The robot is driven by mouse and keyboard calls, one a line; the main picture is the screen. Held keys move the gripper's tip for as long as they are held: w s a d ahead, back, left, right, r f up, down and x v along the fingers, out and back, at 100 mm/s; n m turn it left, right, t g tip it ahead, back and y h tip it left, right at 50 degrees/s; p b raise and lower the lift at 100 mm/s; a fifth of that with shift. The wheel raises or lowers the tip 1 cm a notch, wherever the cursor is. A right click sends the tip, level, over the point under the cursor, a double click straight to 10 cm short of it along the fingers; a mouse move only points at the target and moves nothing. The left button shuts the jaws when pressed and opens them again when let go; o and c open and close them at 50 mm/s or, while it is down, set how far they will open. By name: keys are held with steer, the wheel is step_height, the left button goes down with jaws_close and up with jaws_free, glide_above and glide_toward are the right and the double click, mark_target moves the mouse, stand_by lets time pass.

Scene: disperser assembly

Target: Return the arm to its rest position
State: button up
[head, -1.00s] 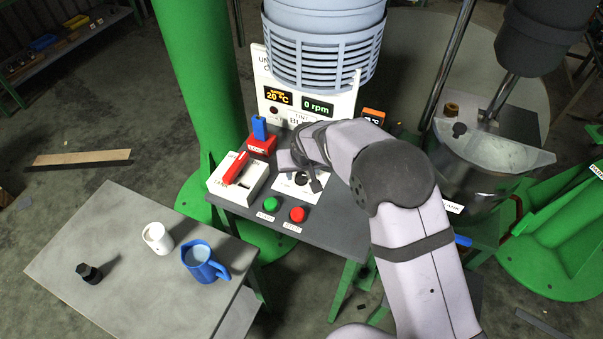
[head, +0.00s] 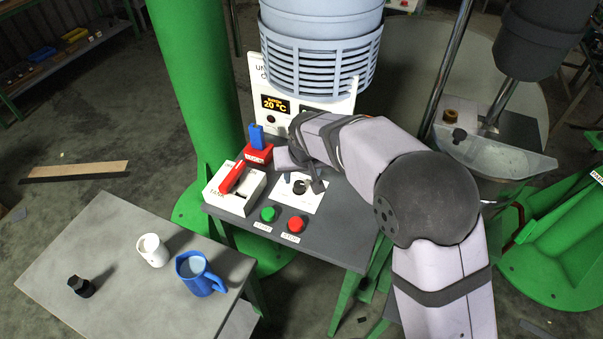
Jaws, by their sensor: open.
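My gripper (head: 304,179) is at the end of my arm, above the white dial panel (head: 293,196) on the grey control table (head: 335,235). It looks open and empty, though its wrist hides part of it. A dark knob sits on the panel just below it; I cannot tell whether the fingers touch it.
A red lever on a white box (head: 236,186), a red block with a blue top (head: 258,151), a green button (head: 268,214) and a red button (head: 296,224) surround the panel. A blue jug (head: 202,276), white cup (head: 152,250) and black part (head: 81,287) stand on the left table (head: 100,238).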

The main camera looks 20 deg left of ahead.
steer(key=s+d+r+m+g+h, duration=0.1)
steer(key=s+d+m, duration=0.1)
steer(key=d, duration=1.1)
steer(key=s+d+m+g+h, duration=0.1)
steer(key=s+d+m, duration=0.15)
steer(key=d, duration=0.95)
steer(key=s+d+f+m+g, duration=0.1)
steer(key=s+d+f+m, duration=0.1)
steer(key=s+d, duration=1)
steer(key=s, duration=0.3)
steer(key=shift+d+g, duration=0.35)
steer(key=shift+g, duration=0.05)
